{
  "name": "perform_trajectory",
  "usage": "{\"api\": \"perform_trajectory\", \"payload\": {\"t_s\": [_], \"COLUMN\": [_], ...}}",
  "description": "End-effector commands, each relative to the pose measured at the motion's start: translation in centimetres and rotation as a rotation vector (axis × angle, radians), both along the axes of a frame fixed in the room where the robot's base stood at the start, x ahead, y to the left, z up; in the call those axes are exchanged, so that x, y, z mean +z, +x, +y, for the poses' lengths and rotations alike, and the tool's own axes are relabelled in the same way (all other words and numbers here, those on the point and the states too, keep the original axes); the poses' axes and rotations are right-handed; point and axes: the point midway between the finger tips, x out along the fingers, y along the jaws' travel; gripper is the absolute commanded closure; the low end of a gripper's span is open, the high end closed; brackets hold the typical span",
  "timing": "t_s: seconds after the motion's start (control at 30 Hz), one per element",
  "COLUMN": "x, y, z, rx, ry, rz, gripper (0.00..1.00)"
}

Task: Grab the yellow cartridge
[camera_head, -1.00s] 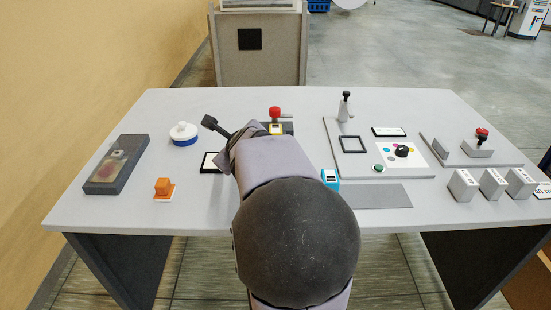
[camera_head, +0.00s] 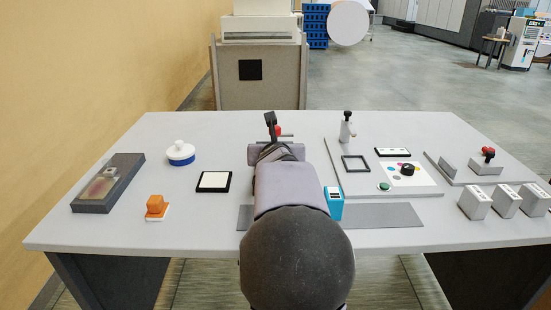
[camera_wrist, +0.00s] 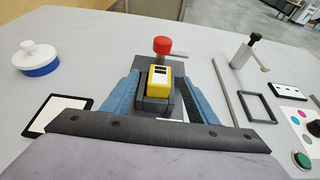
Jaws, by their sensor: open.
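The yellow cartridge (camera_wrist: 160,75) sits upright in a dark holder (camera_wrist: 146,65) in the wrist view, with a dark marking on its top. A red knob (camera_wrist: 162,45) stands just behind it. My gripper (camera_wrist: 160,82) is open, with one blue-grey finger on each side of the cartridge. I cannot tell whether either finger touches it. In the head view my arm and gripper (camera_head: 271,132) hide the cartridge, and only part of the red knob (camera_head: 278,131) shows.
A cyan-and-white block (camera_head: 334,202) stands right of my arm. A grey plate (camera_head: 428,193) with a black frame (camera_head: 356,164) and a lever post lies right. A white-lidded jar (camera_head: 181,153), a black-rimmed pad (camera_head: 214,182) and an orange block (camera_head: 155,205) are left.

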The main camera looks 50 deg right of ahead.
Motion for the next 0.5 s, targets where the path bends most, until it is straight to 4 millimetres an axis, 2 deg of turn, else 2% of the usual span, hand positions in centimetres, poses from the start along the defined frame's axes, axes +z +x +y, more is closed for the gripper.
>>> {"api": "perform_trajectory", "payload": {"t_s": [0.17, 0.5], "x": [-0.5, -2.0], "y": [0.5, 2.9], "z": [-0.5, -2.9], "rx": [0.001, 0.002], "ry": [-0.001, 0.000], "rz": [0.002, 0.002], "gripper": [0.47, 0.47]}}
